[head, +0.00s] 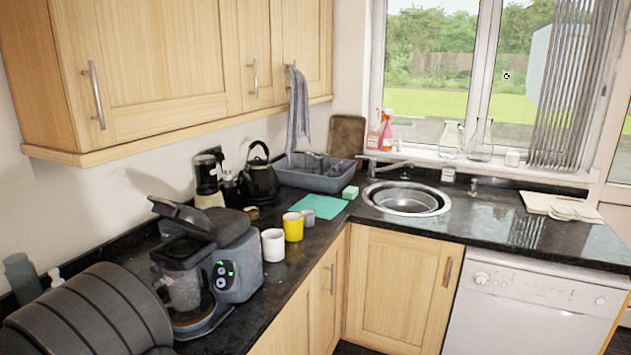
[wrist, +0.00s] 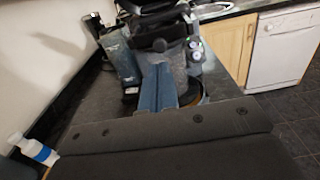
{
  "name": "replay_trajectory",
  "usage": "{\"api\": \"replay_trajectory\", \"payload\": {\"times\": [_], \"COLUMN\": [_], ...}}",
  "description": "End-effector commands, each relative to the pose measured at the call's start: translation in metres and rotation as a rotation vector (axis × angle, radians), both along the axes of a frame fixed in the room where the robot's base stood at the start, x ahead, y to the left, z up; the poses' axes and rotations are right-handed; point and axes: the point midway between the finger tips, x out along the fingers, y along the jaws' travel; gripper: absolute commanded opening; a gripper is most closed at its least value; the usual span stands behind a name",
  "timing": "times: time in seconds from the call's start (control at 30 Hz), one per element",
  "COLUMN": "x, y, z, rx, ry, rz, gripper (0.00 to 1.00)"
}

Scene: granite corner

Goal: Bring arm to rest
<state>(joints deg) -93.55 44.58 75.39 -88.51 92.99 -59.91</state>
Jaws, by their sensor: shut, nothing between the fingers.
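In the wrist view my gripper (wrist: 160,68) shows as two blue-grey fingers close together, shut and empty. Its fingers point at the black and grey coffee machine (wrist: 190,45), and I cannot tell how far apart they are. The dark body with several screws fills the lower part of that view. In the head view I cannot make out my gripper. The coffee machine (head: 235,262) stands on the counter there with its lid raised and small green lights on.
A dark ribbed rounded object (head: 95,310) fills the head view's lower left. A white mug (head: 273,246), a yellow mug (head: 293,227) and a black kettle (head: 262,180) stand on the counter (head: 325,232). A white bottle (wrist: 38,150) is at the wrist view's left. Counter around the sink (head: 407,198) is partly clear.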

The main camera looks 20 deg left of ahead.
Motion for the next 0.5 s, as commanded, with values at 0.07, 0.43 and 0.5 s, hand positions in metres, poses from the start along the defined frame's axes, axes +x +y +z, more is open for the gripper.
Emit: {"api": "replay_trajectory", "payload": {"times": [0.07, 0.43, 0.5], "x": [0.017, 0.06, 0.062], "y": [-0.001, 0.0, 0.0], "z": [0.0, -0.002, -0.002], "rx": [0.0, -0.001, -0.001], "ry": [0.001, 0.003, 0.003], "rz": [-0.004, -0.004, -0.003], "gripper": [0.0, 0.0, 0.0]}}
